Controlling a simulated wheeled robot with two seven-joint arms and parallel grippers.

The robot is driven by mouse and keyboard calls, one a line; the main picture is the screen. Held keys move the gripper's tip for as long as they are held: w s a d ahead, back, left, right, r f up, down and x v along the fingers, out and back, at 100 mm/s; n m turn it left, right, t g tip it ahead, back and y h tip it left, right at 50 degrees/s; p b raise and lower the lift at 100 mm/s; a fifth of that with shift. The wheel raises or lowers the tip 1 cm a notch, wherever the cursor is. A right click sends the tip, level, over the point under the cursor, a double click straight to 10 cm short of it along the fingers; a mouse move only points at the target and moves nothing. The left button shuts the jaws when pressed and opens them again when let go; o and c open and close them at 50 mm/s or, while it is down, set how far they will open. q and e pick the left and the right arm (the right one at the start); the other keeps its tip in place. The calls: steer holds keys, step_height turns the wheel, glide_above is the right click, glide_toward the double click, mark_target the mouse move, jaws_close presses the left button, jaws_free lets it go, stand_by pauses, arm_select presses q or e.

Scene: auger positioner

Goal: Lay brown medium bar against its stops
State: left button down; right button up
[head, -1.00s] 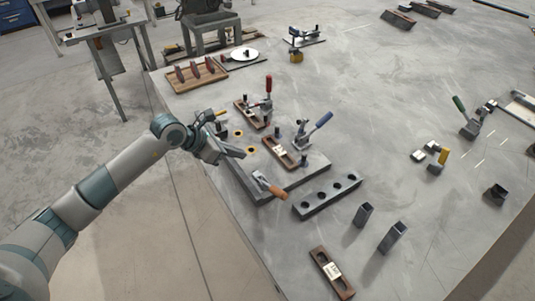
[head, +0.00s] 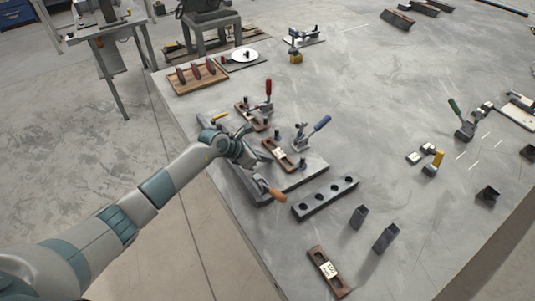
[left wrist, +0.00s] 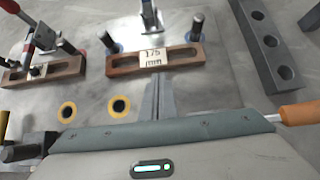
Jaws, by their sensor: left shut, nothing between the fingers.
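A brown bar with a white label (head: 280,153) lies on the grey fixture plate (head: 313,168). In the left wrist view this brown bar (left wrist: 180,59) reads "175 mm" and lies beside two dark upright pins (left wrist: 197,27) with blue bases; contact is hard to judge. A second brown bar (head: 247,116) lies farther back on the plate. A third labelled brown bar (head: 318,258) lies loose at the front. I cannot tell which is the medium one. My left gripper (left wrist: 161,80) is shut and empty, its tips just short of the 175 mm bar's near side.
A red-handled clamp (head: 268,88) and a blue-handled clamp (head: 321,122) stand behind the bars. An orange handle (head: 277,194) sticks out at the plate's front. A grey block with holes (head: 325,197) and two dark square tubes (head: 386,238) stand to the right.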

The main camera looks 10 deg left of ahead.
mark_target(279, 154)
arm_select(q)
steer(key=shift+w+d, duration=0.3)
steer(key=shift+w+d+f+b, duration=0.1)
steer(key=shift+w+d+b, duration=0.25)
steer(key=shift+b, duration=0.1)
steer(key=shift+w+d, duration=0.2)
steer(key=shift+w, duration=0.05)
